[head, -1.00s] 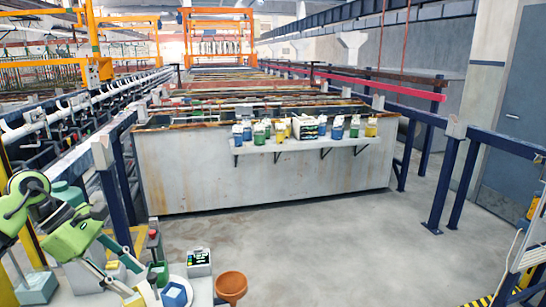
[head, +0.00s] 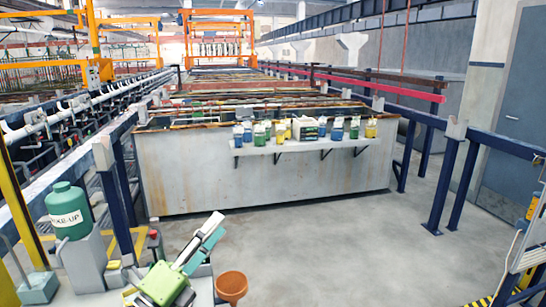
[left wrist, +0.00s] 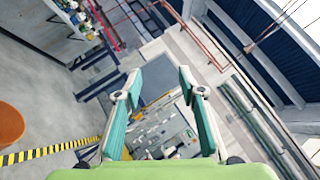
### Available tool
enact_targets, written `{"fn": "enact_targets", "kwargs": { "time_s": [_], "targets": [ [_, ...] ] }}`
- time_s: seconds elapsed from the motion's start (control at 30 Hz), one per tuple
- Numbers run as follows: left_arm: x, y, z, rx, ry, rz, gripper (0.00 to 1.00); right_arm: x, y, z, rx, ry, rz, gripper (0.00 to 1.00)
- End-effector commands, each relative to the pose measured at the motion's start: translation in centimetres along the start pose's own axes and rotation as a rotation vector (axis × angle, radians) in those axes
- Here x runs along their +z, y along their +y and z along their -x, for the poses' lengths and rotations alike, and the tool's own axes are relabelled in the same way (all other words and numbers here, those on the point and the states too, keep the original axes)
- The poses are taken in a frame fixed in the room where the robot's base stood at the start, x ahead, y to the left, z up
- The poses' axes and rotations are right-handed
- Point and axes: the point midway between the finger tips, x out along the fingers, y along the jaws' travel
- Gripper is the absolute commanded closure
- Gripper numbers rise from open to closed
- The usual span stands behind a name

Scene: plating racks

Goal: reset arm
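My left gripper (head: 219,228) is low in the head view, with its green body over the near bench and its teal, grey-tipped fingers pointing up and right. In the left wrist view its two fingers (left wrist: 160,76) stand well apart with nothing between them, so it is open and empty. The gripper covers part of the bench top, and what lies behind it there is hidden. My right gripper is not in view.
A green labelled jug (head: 69,212) stands on a grey block at left. A terracotta pot (head: 231,286) is just right of the gripper. Several bottles line a shelf (head: 300,147) on the far tank (head: 260,180). Open floor (head: 350,240) lies between.

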Motion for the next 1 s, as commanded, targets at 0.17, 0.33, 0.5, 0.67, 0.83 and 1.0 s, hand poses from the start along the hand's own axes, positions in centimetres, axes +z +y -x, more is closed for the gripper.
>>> {"fn": "enact_targets", "kwargs": {
  "time_s": [0.17,0.33,0.5,0.67,0.83,1.0],
  "targets": [
    [2.1,5.6,5.2,0.196,-0.321,0.418,0.63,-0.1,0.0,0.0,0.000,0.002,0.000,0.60],
    [1.2,12.1,13.2,0.424,-0.627,0.793,0.63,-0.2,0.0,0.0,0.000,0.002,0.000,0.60],
    [-3.6,17.0,23.4,0.690,-0.932,1.126,0.63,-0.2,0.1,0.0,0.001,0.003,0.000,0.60],
    [-9.1,18.2,31.5,0.913,-1.163,1.338,0.63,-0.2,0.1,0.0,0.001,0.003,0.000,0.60],
    [-14.0,17.4,37.6,1.098,-1.335,1.467,0.63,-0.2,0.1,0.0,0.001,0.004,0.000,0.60],
    [-18.1,15.4,42.4,1.259,-1.475,1.551,0.63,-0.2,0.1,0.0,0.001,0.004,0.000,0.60]
  ]
}}
